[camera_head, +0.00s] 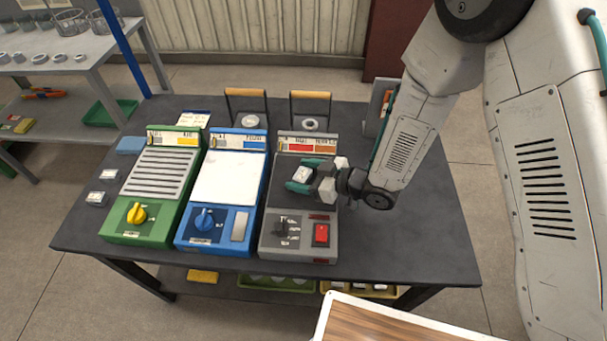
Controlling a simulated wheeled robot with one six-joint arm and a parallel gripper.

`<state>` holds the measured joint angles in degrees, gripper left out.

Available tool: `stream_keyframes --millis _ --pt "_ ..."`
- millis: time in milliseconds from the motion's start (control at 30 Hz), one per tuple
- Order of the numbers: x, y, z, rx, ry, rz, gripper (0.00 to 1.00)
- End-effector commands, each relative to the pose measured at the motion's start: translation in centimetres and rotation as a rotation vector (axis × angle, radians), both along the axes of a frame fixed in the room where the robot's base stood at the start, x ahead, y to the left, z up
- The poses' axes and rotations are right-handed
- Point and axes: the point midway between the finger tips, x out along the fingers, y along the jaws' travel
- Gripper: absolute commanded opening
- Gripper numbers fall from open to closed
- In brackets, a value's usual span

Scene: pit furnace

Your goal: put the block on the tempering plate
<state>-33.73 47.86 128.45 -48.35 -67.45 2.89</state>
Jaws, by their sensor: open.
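My gripper (306,174) reaches in from the right over the grey unit (300,250), its teal fingers open. A small pale block (303,174) shows between the fingers, seemingly resting on the dark top of that unit; whether a finger touches it cannot be told. The grey unit has a label (307,147) with red and orange fields, too small to read surely, so I cannot confirm it is the tempering plate. My gripper hides part of its top. To the left are a blue unit with a white top (230,177) and a green unit with a slatted top (160,173).
Two small pale blocks (108,174) (96,198) and a blue pad (131,145) lie at the table's left. Two wooden-handled holders (246,93) (310,95) stand behind the units. A wood-topped surface (390,322) is in front.

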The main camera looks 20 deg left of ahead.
Motion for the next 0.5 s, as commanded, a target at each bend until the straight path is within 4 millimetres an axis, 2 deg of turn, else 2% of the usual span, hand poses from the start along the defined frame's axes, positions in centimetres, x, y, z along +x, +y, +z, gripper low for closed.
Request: stream_keyframes --millis 167,500 --pt "-0.3 -2.6 0.9 0.0 0.002 -0.004 0.67" --pt "-1.3 -9.2 3.4 0.0 0.0 -0.004 0.67"
